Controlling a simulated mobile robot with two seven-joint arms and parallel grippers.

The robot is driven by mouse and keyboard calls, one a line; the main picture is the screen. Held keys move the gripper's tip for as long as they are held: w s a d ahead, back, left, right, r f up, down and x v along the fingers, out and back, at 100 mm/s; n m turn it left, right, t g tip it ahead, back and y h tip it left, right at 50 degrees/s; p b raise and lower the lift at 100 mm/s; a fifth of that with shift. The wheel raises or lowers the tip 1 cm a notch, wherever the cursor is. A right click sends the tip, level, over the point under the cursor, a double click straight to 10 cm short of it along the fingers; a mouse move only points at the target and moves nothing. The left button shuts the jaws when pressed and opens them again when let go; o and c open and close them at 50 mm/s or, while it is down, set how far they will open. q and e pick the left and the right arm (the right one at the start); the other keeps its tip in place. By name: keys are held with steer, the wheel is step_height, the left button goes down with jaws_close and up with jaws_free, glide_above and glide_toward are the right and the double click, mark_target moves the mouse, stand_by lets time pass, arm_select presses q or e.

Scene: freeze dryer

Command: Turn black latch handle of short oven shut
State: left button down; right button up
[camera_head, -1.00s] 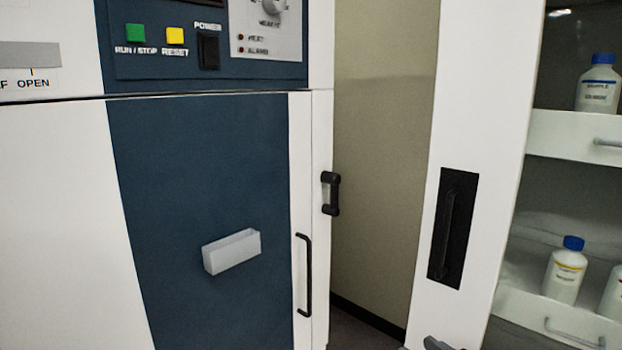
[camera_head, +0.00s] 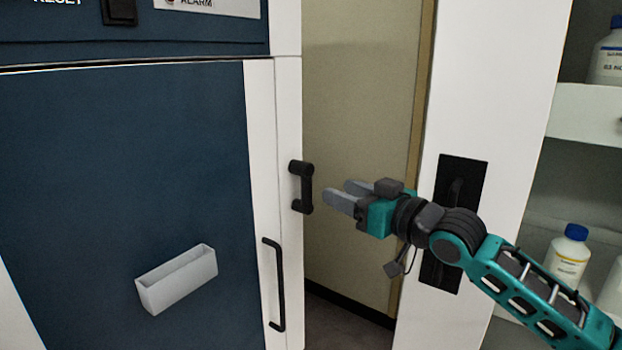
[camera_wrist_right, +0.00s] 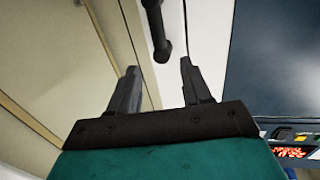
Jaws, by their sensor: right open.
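The short oven has a dark blue door (camera_head: 120,180) with a white right edge. Its black latch handle (camera_head: 301,187) sits on the white side strip at the oven's right corner. It also shows in the right wrist view (camera_wrist_right: 156,30), at the top between my fingers' directions. My right gripper (camera_head: 342,194) is open and empty, just right of the latch handle and apart from it. In the right wrist view its two grey fingers (camera_wrist_right: 158,85) are spread, with the handle's end beyond the tips. My left gripper is not in view.
A vertical black door handle (camera_head: 275,285) is below and left of the latch. A grey-white holder (camera_head: 177,279) is on the oven door. A white cabinet (camera_head: 500,70) and shelves with bottles (camera_head: 570,256) stand at the right. A gap with a beige wall lies between.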

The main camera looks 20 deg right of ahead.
mark_target(311, 179)
steer(key=x, duration=0.8)
steer(key=shift+w+a, duration=0.2)
steer(key=shift+w, duration=0.15)
jaws_close()
